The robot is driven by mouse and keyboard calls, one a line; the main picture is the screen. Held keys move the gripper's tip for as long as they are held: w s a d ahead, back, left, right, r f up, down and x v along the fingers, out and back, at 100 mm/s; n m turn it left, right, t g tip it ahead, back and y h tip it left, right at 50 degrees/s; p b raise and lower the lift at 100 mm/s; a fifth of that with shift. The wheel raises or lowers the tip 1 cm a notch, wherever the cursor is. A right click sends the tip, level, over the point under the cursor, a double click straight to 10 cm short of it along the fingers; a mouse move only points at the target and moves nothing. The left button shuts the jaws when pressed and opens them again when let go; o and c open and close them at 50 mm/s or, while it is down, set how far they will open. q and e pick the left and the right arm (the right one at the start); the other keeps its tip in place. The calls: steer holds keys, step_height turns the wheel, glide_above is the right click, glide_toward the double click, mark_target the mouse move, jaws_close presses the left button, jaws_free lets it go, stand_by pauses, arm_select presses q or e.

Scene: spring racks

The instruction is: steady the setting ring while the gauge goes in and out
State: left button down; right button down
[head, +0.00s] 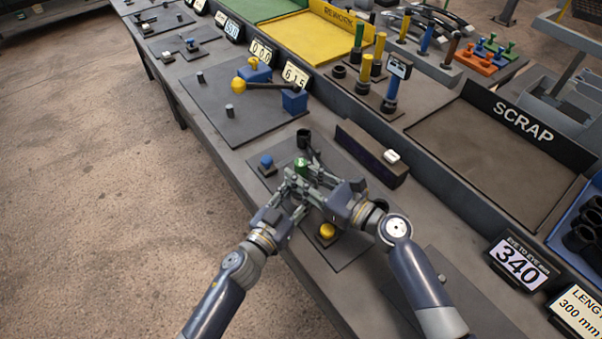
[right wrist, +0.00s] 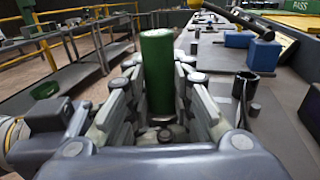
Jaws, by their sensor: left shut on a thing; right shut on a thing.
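The gauge has a green cylindrical handle (head: 301,165) and stands upright where my two grippers meet. In the right wrist view the green handle (right wrist: 157,70) rises between the fingertips, with a short metal part under it. My right gripper (head: 309,178) is shut on the gauge. My left gripper (head: 294,184) comes in from the left, close beside it, shut on the setting ring. The ring is mostly hidden by the fingers, so how deep the gauge sits in it cannot be told.
A blue knob (head: 266,161) and a yellow knob (head: 327,231) stand on the dark mat around my grippers. A black cup (head: 303,137) stands just behind. A dark block (head: 370,154) with a white device lies to the right. The scrap tray (head: 490,150) is empty.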

mark_target(301, 162)
arm_select(q)
steer(key=shift+f, duration=0.1)
arm_select(e)
steer(key=shift+f, duration=0.6)
stand_by(0.6)
steer(key=shift+r, duration=2.8)
arm_select(q)
steer(key=c, duration=1)
jaws_free()
